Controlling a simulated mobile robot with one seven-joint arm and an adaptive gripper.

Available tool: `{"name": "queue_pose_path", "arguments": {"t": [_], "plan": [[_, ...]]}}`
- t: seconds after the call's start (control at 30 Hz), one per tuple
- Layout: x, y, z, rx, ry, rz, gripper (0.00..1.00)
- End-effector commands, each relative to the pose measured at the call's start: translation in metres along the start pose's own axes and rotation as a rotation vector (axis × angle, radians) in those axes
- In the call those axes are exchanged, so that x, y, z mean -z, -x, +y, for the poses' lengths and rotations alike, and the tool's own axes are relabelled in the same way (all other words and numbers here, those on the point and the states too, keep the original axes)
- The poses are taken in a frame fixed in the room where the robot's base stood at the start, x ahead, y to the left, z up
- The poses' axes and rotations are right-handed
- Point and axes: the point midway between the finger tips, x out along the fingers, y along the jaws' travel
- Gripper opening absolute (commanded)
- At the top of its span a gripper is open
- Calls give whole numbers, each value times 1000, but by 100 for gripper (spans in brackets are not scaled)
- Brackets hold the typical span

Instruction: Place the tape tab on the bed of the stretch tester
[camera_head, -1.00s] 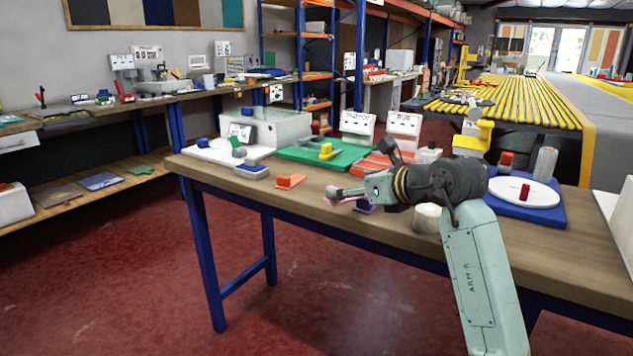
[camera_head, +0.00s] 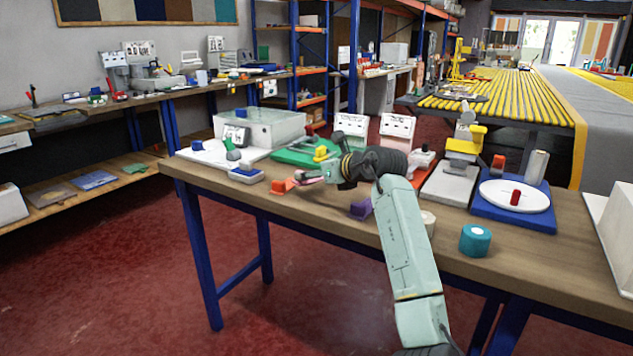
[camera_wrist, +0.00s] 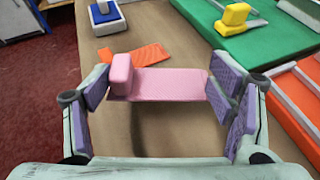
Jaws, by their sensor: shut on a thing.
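A pink tab with a raised pink block at its left end, which looks like the tape tab (camera_wrist: 165,84), is between the fingers of my gripper (camera_wrist: 165,88) in the wrist view. My gripper (camera_head: 308,177) is shut on it, held above the wooden table near the orange piece. A green bed (camera_wrist: 262,40) with grey rails and a yellow block (camera_wrist: 234,14) lies beyond, at upper right. An orange bed (camera_wrist: 297,96) with grey rails lies to the right. I cannot tell which bed is the stretch tester's. My arm hides much of the orange bed in the head view.
A flat orange piece (camera_head: 282,187) lies just left of my gripper, and a small blue-and-white block (camera_head: 246,175) farther left. A purple piece (camera_head: 361,209) and a teal roll (camera_head: 475,240) stand near the front edge. A grey box (camera_head: 262,127) stands behind.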

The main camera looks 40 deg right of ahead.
Motion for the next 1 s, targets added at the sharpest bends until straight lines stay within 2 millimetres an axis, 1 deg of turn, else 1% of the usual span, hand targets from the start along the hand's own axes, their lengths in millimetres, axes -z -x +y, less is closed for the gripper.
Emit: {"name": "queue_pose_path", "arguments": {"t": [0.03,0.1,0.23,0.6,0.63,0.9,1.0], "plan": [[-2,-6,1,-3,-1,1,55],[12,-9,0,-3,-4,1,55],[28,-16,1,-2,-3,-1,55],[35,-18,0,-1,0,0,55],[34,-18,0,-1,0,-1,78],[34,-17,1,-1,-1,0,96],[34,-17,1,-1,0,0,97]]}}
